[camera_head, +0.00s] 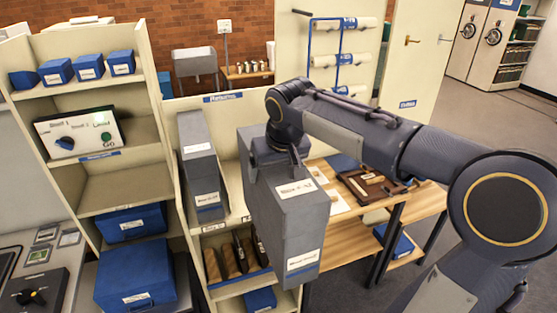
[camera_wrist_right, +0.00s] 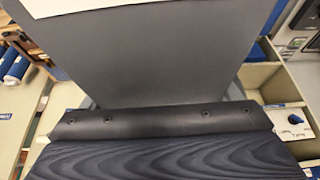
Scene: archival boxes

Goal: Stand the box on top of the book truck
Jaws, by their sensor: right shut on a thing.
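A grey archival box (camera_head: 290,225) with white labels hangs upright, slightly turned, in front of the cream shelf unit in the head view. My right gripper (camera_head: 283,158) is shut on its upper part; the fingertips are partly hidden. In the right wrist view the box's grey face (camera_wrist_right: 150,60) fills the upper middle, above the dark gripper body (camera_wrist_right: 160,120). A second grey box (camera_head: 198,160) stands upright in the shelf unit's left end. I cannot tell for sure which furniture is the book truck. My left gripper is not in view.
The cream shelf unit (camera_head: 184,205) has a blue "Returns" label and several books low down. Left of it, shelves hold blue boxes (camera_head: 135,280) and a control panel (camera_head: 78,132). A wooden table (camera_head: 350,240) with a brown tray (camera_head: 370,188) stands behind the held box.

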